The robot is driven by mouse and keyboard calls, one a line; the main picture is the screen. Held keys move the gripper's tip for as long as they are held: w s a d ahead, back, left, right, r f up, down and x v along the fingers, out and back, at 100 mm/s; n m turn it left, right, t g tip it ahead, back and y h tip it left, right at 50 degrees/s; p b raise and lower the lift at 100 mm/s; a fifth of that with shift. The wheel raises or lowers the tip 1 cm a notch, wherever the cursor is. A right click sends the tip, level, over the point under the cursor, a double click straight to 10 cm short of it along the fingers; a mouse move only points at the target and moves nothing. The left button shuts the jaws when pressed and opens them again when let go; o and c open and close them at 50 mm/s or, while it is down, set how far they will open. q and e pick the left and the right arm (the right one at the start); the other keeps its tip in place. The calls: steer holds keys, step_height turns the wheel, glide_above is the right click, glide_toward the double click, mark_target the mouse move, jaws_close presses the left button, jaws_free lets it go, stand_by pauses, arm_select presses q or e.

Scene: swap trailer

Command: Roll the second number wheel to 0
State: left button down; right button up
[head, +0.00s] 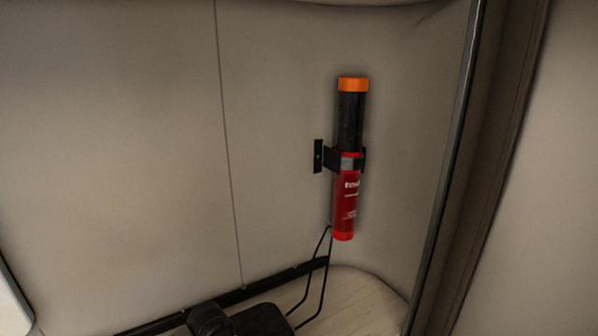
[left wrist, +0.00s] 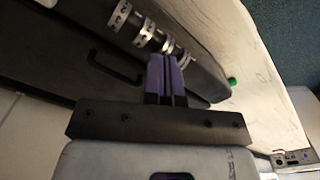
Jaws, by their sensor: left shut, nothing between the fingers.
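Several silver number wheels (left wrist: 145,30) with dark markings sit in a slanting row on a dark case, in the upper middle of the left wrist view. The digits are too small to read, and I cannot tell which wheel counts as the second. My left gripper (left wrist: 165,60) has purple fingers, shut with nothing between them. The fingertips are right by the lower right part of the row and partly cover it. I cannot tell whether they touch a wheel. The head view does not show the wheels or either gripper.
The dark case (left wrist: 85,75) has a black handle beside the wheels. A small green thing (left wrist: 232,82) is near its right end, by a pale surface (left wrist: 262,100). In the head view, a red and black cylinder (head: 346,195) with an orange cap hangs in a wall bracket.

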stand_by(0.5)
arm_select(q)
steer(key=shift+r+p, duration=0.35)
steer(key=shift+r, duration=0.45)
steer(key=shift+r+p, duration=0.65)
steer(key=shift+r, duration=1.1)
